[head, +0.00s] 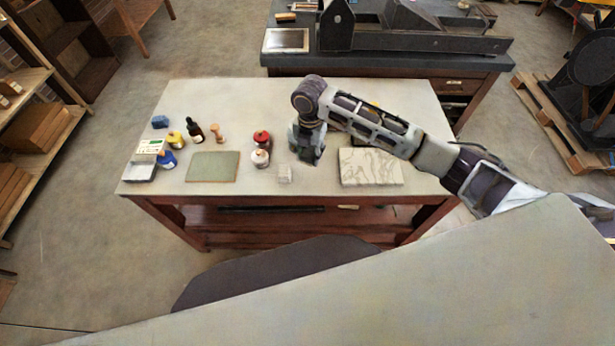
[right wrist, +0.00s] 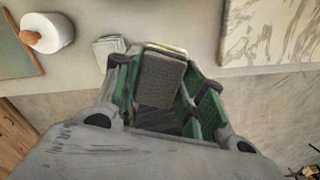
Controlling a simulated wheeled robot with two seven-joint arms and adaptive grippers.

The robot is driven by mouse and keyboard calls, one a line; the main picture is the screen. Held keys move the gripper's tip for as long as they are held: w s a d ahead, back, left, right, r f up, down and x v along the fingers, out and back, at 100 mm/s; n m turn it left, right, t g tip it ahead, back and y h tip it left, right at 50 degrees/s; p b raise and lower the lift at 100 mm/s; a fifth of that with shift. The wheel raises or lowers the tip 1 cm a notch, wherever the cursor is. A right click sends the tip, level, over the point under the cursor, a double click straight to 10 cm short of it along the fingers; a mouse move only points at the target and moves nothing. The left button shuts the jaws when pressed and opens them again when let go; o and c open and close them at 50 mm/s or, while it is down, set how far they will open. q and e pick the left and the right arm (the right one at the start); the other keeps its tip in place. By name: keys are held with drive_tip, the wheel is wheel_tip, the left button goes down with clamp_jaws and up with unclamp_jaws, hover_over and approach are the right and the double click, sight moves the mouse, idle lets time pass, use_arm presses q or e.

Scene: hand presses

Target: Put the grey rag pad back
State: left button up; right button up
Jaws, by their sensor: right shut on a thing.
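My right gripper (head: 308,152) hangs above the bench top, between the small jars and the marbled slab. In the right wrist view, its fingers (right wrist: 160,98) are shut on the grey rag pad (right wrist: 160,76), a dark grey block with a pale layer along its far edge. The pad is hard to make out in the head view, where the gripper hides most of it. A small light grey stack of cloth (head: 285,173) lies on the bench to the left of the gripper and also shows in the right wrist view (right wrist: 108,47). My left gripper is not in view.
The bench (head: 240,105) holds a marbled slab (head: 370,167) to the right, red-capped (head: 262,138) and white (head: 260,158) jars, and a green mat (head: 212,167). Several bottles (head: 195,132) and a tray (head: 141,172) stand at left. The back is clear.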

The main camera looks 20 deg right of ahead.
drive_tip(key=shift+a+f, duration=0.15)
drive_tip(key=shift+f, duration=0.15)
hover_over(309, 176)
drive_tip(key=shift+f+p, duration=0.3)
drive_tip(key=shift+f, duration=2.5)
drive_tip(key=shift+f, duration=1.9)
drive_tip(key=shift+f, duration=0.1)
drive_tip(key=o, duration=1)
drive_tip(key=shift+r+b, duration=0.45)
drive_tip(key=shift+r, duration=5.7)
